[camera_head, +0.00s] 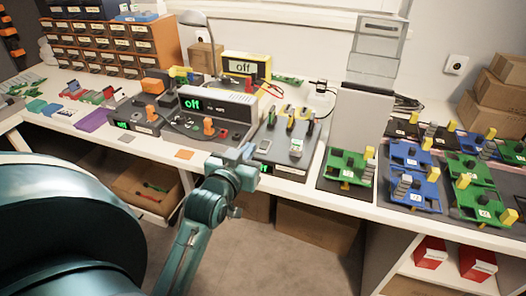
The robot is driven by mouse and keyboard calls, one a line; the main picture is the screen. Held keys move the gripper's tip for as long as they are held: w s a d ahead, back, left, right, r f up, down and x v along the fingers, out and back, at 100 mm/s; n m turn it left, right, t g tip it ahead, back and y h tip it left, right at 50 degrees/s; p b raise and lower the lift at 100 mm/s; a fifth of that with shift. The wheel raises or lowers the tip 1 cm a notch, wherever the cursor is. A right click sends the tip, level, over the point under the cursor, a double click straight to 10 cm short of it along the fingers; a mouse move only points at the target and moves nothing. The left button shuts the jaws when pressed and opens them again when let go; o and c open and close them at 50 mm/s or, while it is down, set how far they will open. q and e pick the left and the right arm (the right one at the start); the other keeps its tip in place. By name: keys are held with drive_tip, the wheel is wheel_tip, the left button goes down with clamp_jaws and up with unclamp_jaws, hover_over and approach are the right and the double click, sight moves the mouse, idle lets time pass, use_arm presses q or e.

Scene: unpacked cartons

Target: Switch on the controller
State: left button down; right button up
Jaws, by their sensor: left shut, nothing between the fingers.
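A grey box (238,107) on the bench shows a green "off" on its dark display. A smaller dark unit (122,125) to the left has a small green display, and another green display (265,168) shows partly at the bench's front edge. I cannot tell for sure which of these is the controller. My left gripper (246,153) is shut and empty in front of the bench's front edge, below the grey box and apart from it. My right gripper is not in view.
Green and blue boards (405,155) with yellow parts fill the right side. Drawer cabinets (140,45) stand at the back left.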

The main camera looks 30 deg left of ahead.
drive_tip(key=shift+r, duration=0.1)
use_arm(q)
hover_over(263, 148)
drive_tip(key=shift+s+f, duration=0.2)
drive_tip(key=shift+f, duration=0.4)
wheel_tip(263, 148, down, 3)
drive_tip(key=shift+w+r+b, duration=0.1)
drive_tip(key=shift+r+b, duration=0.05)
drive_tip(key=shift+b, duration=0.35)
drive_tip(key=shift+f, duration=0.65)
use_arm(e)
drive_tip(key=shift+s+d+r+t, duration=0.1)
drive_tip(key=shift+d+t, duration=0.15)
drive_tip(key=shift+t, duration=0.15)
